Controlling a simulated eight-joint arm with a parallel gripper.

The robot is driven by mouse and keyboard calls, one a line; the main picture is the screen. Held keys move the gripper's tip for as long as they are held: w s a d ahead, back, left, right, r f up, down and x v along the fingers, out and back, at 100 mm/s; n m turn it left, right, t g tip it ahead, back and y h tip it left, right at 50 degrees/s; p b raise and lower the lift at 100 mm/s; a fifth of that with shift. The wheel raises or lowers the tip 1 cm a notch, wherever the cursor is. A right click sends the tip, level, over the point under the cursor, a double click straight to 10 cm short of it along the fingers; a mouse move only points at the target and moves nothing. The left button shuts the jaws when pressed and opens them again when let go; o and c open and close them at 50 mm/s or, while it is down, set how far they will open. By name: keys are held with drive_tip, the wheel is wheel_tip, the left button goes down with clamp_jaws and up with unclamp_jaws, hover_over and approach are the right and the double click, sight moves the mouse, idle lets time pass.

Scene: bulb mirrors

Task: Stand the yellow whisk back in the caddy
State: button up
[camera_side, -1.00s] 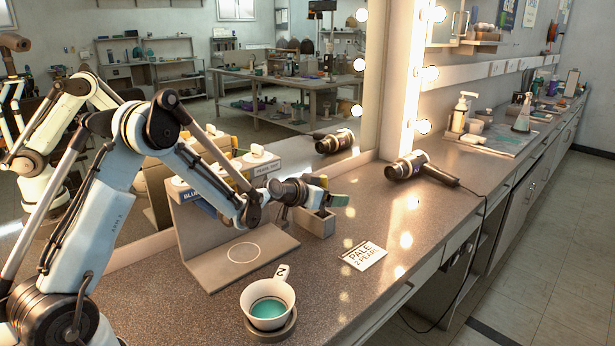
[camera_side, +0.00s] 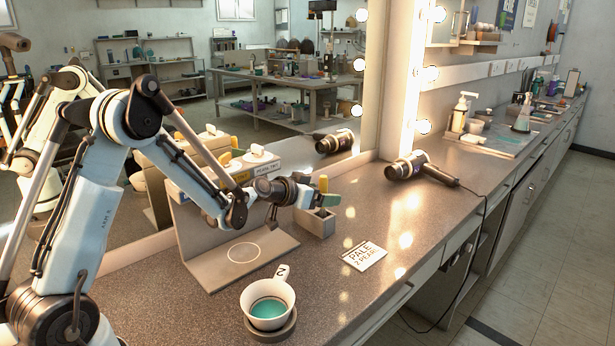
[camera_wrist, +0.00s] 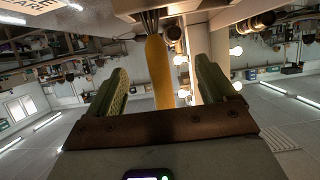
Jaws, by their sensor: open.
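The yellow whisk (camera_side: 323,184) shows as an upright yellow handle above the small grey caddy (camera_side: 315,224). In the wrist view the whisk's handle (camera_wrist: 159,72) runs between my fingers, and its wires point toward the caddy at the top of the picture. The caddy hides the lower end of the wires. My gripper (camera_side: 318,200) is open with green fingers beside the handle. In the wrist view my gripper (camera_wrist: 168,88) shows a gap on each side of the handle.
A grey stand (camera_side: 225,262) with a white ring on its base is left of the caddy. A white cup of teal liquid (camera_side: 267,302) stands in front. A printed card (camera_side: 364,256) and a hair dryer (camera_side: 422,169) lie to the right. The counter between them is clear.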

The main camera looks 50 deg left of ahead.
drive_tip(key=shift+v, duration=1.85)
drive_tip(key=v, duration=1.2)
drive_tip(key=s+d+f+g, duration=0.1)
drive_tip(key=s+d+g, duration=0.5)
drive_tip(key=s+d, duration=0.5)
drive_tip(key=shift+s+d+g, duration=0.3)
drive_tip(key=shift+s+d, duration=0.05)
drive_tip(key=shift+s, duration=0.15)
drive_tip(key=shift+f, duration=0.1)
